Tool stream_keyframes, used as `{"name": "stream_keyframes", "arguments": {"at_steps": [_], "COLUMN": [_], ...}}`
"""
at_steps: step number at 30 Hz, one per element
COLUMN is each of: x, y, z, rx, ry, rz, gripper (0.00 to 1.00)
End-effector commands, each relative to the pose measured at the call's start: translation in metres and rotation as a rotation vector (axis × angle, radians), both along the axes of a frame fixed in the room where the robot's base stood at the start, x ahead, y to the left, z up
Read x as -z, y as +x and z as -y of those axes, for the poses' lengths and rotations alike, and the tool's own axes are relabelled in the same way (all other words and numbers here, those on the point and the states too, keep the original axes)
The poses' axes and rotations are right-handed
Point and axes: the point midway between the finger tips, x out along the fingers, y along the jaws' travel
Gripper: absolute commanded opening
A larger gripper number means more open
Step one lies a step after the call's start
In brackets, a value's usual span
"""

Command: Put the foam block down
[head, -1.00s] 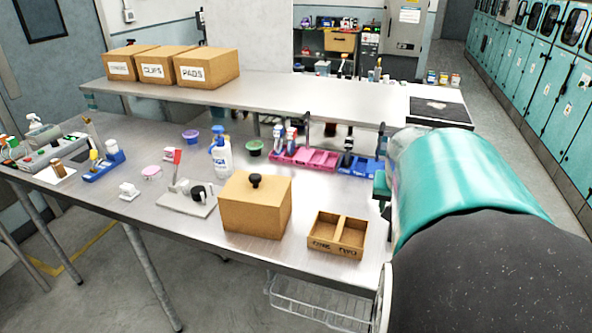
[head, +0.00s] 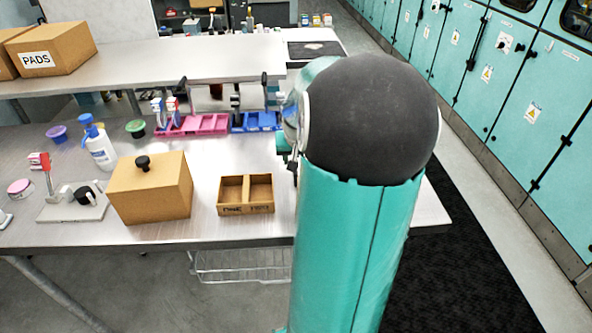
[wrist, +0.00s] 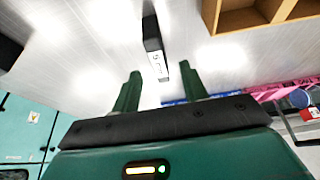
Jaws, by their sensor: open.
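A dark block with a white label (wrist: 153,44), which looks like the foam block, is on the bright metal tabletop in the wrist view. My gripper (wrist: 161,80) is open, with its two green fingers apart. The block lies just beyond the fingertips, in line with the gap between them. I see no finger pressed on it. In the head view my arm hides the block and most of the gripper.
A two-compartment wooden tray (head: 246,209) stands left of my arm, and a lidded cardboard box (head: 150,188) further left. Pink bins (head: 200,125) and blue bins (head: 256,122) stand behind. The tabletop (head: 240,160) between tray and bins is clear.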

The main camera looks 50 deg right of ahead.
Motion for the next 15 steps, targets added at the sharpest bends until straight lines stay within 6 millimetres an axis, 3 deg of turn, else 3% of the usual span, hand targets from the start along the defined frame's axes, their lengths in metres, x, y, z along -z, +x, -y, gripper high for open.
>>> {"name": "stream_keyframes", "arguments": {"at_steps": [7, 15], "x": [0.035, 0.042], "y": [0.009, 0.012], "z": [0.011, 0.014], "rx": [-0.002, -0.001], "ry": [0.005, 0.000], "rz": [-0.001, 0.000], "gripper": [0.44, 0.44]}}
